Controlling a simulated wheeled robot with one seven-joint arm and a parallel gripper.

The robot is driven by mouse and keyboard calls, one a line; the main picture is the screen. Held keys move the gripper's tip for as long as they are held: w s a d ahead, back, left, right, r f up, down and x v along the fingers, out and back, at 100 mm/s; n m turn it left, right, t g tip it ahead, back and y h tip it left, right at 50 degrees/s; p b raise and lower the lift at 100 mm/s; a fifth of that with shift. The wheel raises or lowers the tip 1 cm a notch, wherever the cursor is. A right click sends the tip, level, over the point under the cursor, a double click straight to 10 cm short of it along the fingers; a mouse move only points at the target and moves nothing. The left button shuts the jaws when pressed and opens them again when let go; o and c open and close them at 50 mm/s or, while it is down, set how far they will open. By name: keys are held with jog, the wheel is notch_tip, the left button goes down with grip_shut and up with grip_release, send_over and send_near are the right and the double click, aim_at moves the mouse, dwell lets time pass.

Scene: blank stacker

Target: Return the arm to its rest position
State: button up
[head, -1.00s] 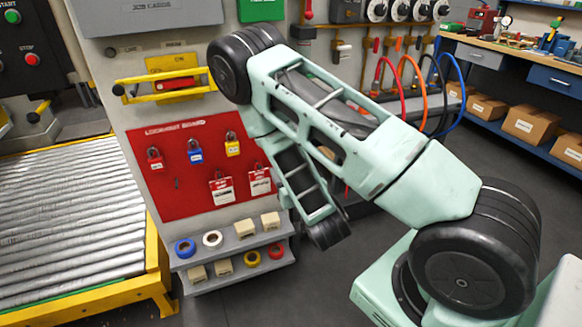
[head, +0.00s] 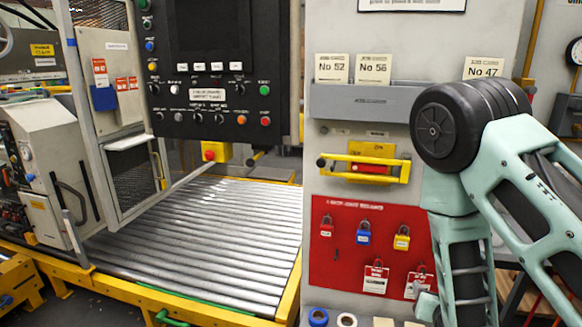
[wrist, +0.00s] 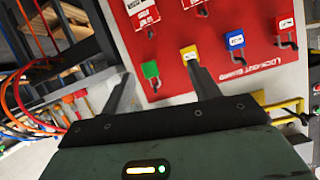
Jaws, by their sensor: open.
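My arm (head: 465,235) stands folded at the right of the head view, in front of the cabinet and partly over the red lockout board (head: 335,270). In the wrist view my gripper (wrist: 160,73) is open, its two dark fingers apart with nothing held between them. The red lockout board (wrist: 215,15) shows upside down beyond the fingers. A green padlock (wrist: 150,71) and a yellow padlock (wrist: 189,54) appear near the fingertips, but whether anything touches is unclear. The gripper's fingers cannot be made out in the head view.
A roller conveyor (head: 200,240) with a yellow frame lies left of the cabinet. A black control panel (head: 215,95) hangs above it. A yellow bar handle (head: 365,168) juts from the cabinet. Coloured hoses (wrist: 22,100) hang at the left of the wrist view.

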jog(key=s+a+r+n+g+y+p, duration=0.1)
jog(key=s+a+r+n+g+y, duration=0.2)
jog(key=a, duration=0.6)
jog(key=s+a+r+n+g+y+p, duration=0.1)
jog(key=s+a+r+g+y, duration=0.25)
jog(key=a, duration=0.45)
jog(key=s+a+r+n+g+h+p, duration=0.1)
jog(key=s+r+n+g, duration=0.2)
jog(key=s+r, duration=0.3)
jog(key=s+a+r+n+g+h+p, duration=0.1)
jog(key=s+r+n+g, duration=0.2)
jog(key=s, duration=1)
notch_tip(320, 180, up, 4)
jog(key=n, duration=0.2)
jog(key=shift+s+n, duration=0.2)
jog(key=shift+n, duration=0.1)
jog(key=shift+d+f, duration=0.1)
